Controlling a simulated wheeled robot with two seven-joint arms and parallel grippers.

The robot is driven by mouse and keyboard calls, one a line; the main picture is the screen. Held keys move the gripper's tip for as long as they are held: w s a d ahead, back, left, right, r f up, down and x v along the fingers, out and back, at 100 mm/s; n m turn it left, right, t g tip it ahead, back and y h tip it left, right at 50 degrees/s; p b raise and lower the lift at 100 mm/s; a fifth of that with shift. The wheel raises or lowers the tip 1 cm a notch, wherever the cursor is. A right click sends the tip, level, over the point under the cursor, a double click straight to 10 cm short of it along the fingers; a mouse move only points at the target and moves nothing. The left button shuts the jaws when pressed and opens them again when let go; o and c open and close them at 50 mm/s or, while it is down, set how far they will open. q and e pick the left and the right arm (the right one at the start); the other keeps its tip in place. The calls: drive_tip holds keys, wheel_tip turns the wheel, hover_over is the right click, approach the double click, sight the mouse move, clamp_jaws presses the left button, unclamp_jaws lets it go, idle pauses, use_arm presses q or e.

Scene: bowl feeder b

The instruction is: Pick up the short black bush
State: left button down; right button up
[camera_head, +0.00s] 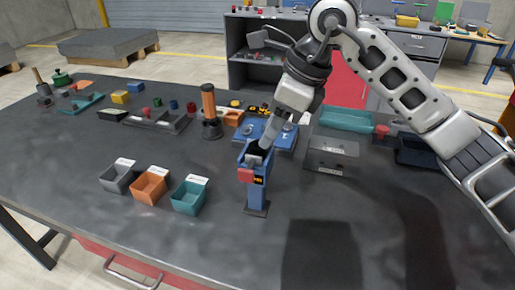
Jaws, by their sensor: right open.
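My right arm reaches in from the right and points down. Its right gripper (255,156) is at the top of a blue upright stand (257,192) with a red part (246,176) on its front. The gap between its fingers is small and partly hidden, and I see nothing held in it. I cannot make out the short black bush; it is too small or hidden by the gripper and the stand's top. My left gripper is out of the picture.
Grey (117,178), orange (149,187) and teal (188,197) bins stand left of the stand. A blue fixture (284,139) is behind it, and a grey box (332,157) is to the right. An orange-and-black post (209,104) stands behind left. The front table is clear.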

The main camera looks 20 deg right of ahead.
drive_tip(key=x, duration=0.3)
drive_tip(key=shift+w+a+f+p, duration=0.2)
drive_tip(key=shift+a+f+p, duration=0.05)
drive_tip(key=shift+f+p, duration=0.1)
drive_tip(key=shift+s+f, duration=0.15)
drive_tip(key=shift+f, duration=0.35)
drive_tip(key=c, duration=0.8)
drive_tip(key=shift+c, duration=0.2)
drive_tip(key=shift+r+b, duration=0.35)
drive_tip(key=shift+r, duration=0.25)
drive_tip(key=s+a+r, duration=0.1)
drive_tip(key=r, duration=0.1)
drive_tip(key=s+a+r, duration=0.1)
drive_tip(key=r, duration=0.1)
drive_tip(key=s+a+r, duration=0.1)
drive_tip(key=r, duration=0.2)
drive_tip(key=shift+r+b, duration=0.15)
drive_tip(key=shift+b, duration=0.15)
drive_tip(key=s+a+r+b, duration=0.1)
drive_tip(key=s+a+r, duration=0.3)
drive_tip(key=s+a, duration=0.2)
drive_tip(key=shift+s+r, duration=0.4)
drive_tip(key=shift+s, duration=0.35)
